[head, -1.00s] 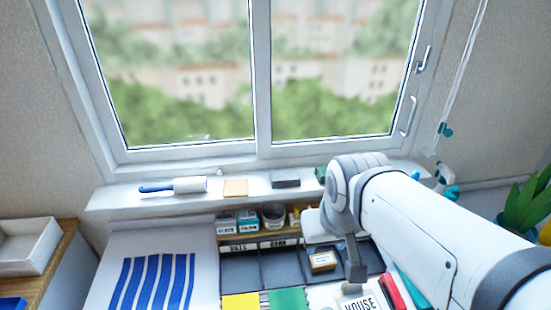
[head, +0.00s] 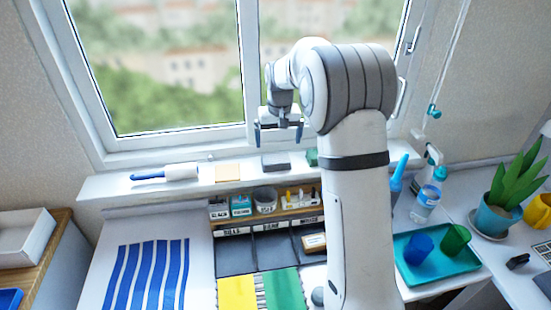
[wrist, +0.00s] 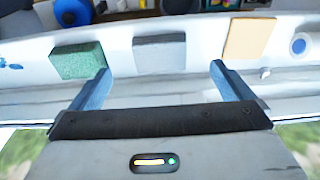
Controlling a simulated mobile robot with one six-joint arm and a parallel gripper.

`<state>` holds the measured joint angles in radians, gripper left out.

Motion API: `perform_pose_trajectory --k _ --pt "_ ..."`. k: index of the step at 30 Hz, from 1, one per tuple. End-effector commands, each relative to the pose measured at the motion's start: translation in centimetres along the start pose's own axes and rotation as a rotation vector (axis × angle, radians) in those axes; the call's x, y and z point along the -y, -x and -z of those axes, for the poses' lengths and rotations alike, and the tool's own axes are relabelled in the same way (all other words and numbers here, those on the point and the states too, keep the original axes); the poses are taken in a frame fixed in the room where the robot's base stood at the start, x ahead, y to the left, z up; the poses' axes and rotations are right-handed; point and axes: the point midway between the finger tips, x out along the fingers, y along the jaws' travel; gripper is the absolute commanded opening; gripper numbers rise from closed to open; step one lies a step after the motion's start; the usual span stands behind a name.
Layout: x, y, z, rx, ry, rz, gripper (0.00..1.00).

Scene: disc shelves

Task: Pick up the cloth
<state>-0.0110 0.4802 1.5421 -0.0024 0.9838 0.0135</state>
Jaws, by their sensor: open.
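A flat dark grey piece (head: 276,161), which looks like the folded cloth, lies on the white windowsill. It also shows in the wrist view (wrist: 160,53) as a light grey rectangle between and beyond the fingertips. My gripper (head: 279,137) is open and empty, above the sill in front of the window and above the grey piece. In the wrist view its two blue fingers (wrist: 160,69) are spread wider than the grey piece. The fingers do not appear to touch it.
On the sill, a green sponge (wrist: 79,61) and a tan square (head: 227,173) flank the grey piece. A blue-handled roller (head: 165,173) lies farther left. A compartment rack (head: 235,229) stands below the sill. A teal tray (head: 452,277) with cups is at right.

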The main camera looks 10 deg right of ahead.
Motion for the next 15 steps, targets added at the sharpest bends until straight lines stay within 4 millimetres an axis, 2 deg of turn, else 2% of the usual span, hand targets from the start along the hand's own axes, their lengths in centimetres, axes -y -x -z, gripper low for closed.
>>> perform_pose_trajectory --k 1,6,15 --pt "0.0 -1.1 0.9 0.007 0.000 0.000 1.00" --pt "0.0 -2.9 2.4 0.015 0.000 0.000 1.00" --pt "0.0 -6.0 2.6 0.019 0.000 0.000 1.00"
